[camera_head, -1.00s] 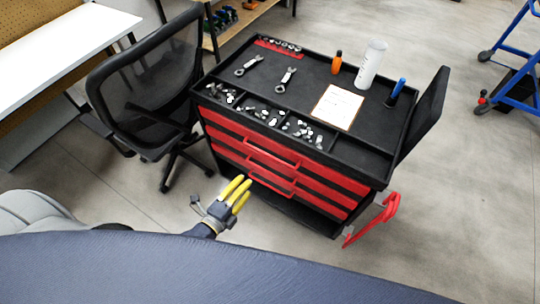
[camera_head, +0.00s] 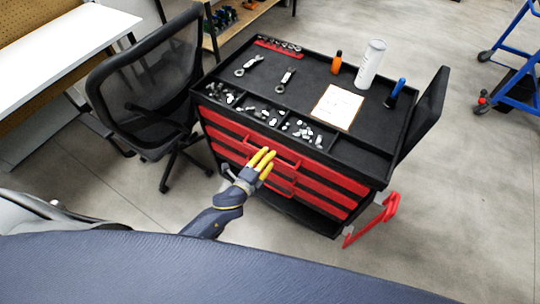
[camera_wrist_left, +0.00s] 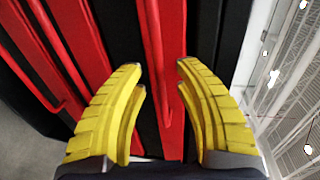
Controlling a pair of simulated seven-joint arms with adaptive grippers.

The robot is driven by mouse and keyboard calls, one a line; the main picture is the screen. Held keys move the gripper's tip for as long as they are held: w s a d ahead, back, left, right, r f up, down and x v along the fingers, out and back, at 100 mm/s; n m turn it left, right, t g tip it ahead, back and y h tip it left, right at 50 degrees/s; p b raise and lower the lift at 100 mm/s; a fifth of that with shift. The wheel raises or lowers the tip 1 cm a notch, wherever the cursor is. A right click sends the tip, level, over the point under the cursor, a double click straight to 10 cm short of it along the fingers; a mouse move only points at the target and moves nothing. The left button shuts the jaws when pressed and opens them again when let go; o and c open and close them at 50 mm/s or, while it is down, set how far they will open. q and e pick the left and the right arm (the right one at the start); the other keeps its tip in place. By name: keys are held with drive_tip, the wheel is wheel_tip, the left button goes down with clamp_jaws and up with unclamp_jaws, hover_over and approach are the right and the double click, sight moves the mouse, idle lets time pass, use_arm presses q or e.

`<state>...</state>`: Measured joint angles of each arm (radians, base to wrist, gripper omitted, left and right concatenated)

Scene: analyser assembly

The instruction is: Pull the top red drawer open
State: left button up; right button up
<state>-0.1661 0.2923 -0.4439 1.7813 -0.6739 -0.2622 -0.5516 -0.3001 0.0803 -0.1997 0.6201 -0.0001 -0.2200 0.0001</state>
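The top red drawer (camera_head: 225,124) is the uppermost red front on the black tool cart and looks closed. Its red bar handle (camera_head: 290,161) is partly hidden behind my left fingers. My left gripper (camera_head: 266,157) is in front of the drawer fronts, at the handle in the head view. In the left wrist view its yellow fingers (camera_wrist_left: 160,66) are spread apart, with a red handle bar (camera_wrist_left: 154,45) running between them. I see no finger closed on the bar, and contact is unclear. My right gripper is not in view.
The cart top (camera_head: 315,75) holds wrenches, an orange bottle (camera_head: 336,64), a white cylinder (camera_head: 371,63), a blue tool and a paper. A black mesh chair (camera_head: 150,85) stands close on the left. A red side handle (camera_head: 385,212) sticks out low right. Floor in front is clear.

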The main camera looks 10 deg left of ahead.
use_arm(q)
drive_tip(key=shift+x, duration=0.9)
clamp_jaws()
